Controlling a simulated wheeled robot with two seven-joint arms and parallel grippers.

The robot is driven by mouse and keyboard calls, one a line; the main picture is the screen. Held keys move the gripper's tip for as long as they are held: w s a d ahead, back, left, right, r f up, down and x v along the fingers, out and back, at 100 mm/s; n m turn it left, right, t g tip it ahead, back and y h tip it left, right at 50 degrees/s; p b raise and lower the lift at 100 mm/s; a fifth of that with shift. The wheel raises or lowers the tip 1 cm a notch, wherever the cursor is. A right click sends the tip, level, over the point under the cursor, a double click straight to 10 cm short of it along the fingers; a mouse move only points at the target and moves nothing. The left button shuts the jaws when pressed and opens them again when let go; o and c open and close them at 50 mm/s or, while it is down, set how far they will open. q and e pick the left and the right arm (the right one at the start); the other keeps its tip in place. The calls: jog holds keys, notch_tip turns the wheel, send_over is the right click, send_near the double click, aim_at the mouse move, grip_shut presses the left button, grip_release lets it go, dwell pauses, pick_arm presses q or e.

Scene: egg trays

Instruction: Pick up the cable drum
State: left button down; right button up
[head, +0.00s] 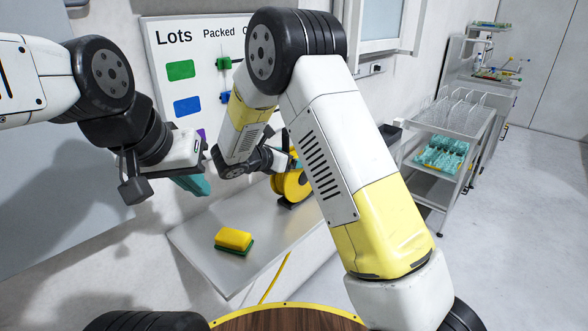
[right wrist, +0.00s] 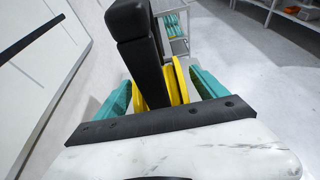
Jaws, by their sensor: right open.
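The cable drum (head: 289,187) is yellow with a dark base and stands on the grey table, partly hidden behind my right arm in the head view. In the right wrist view the yellow drum (right wrist: 176,82) lies between the two teal fingers of my right gripper (right wrist: 162,80), which is open. A black block in front hides part of the drum there, and contact with the fingers cannot be made out. My left gripper (head: 195,185) hangs above the table's left part, away from the drum; its finger opening is unclear from this angle.
A yellow and green sponge-like block (head: 233,240) lies on the grey table (head: 205,255), left of the drum. A board (head: 190,60) with coloured markers is on the wall behind. A metal rack (head: 447,150) with teal contents stands to the right, with open floor beside it.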

jog(key=shift+w+d+f, duration=0.15)
jog(key=shift+w+d, duration=0.1)
grip_shut()
jog(key=shift+r, duration=0.2)
